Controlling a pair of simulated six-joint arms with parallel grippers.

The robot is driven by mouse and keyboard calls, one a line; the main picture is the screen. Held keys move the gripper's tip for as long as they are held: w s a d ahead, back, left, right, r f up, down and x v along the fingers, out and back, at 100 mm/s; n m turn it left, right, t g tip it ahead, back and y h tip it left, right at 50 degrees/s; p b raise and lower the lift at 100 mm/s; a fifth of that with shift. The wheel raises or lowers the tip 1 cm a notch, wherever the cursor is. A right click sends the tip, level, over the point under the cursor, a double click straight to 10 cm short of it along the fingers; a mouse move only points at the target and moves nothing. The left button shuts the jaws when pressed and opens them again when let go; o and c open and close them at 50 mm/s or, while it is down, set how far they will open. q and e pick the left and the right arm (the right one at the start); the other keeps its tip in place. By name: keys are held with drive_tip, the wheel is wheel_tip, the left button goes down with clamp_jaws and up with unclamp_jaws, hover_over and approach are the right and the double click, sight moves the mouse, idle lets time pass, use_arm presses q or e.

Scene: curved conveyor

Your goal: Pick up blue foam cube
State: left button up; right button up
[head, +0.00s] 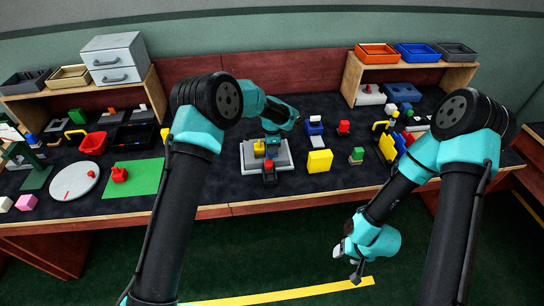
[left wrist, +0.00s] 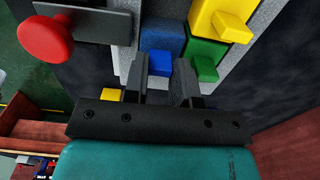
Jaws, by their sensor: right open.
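A blue block (left wrist: 160,36) with a brighter blue tab sits on a grey plate below my left gripper. I cannot tell whether it is the foam cube. My left gripper (left wrist: 160,66) has its fingers apart, one on each side of the blue tab; contact cannot be made out. In the head view my left gripper (head: 270,140) is over the grey plate (head: 246,158), and the blue block is not clear there. Other blue blocks show at centre (head: 314,128) and on the right shelf (head: 402,92). My right gripper (head: 352,262) is open and empty in front of the table.
Beside the blue block are a green block (left wrist: 206,52) and a yellow block (left wrist: 222,18). A red knob (left wrist: 45,40) stands at the left. A yellow panel (head: 320,161) stands right of the plate. A green mat (head: 140,184) and a white disc (head: 73,182) lie left.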

use_arm(q)
clamp_jaws()
drive_tip(key=shift+r, duration=0.15)
wheel_tip(320, 180, up, 10)
idle(0.5)
idle(0.3)
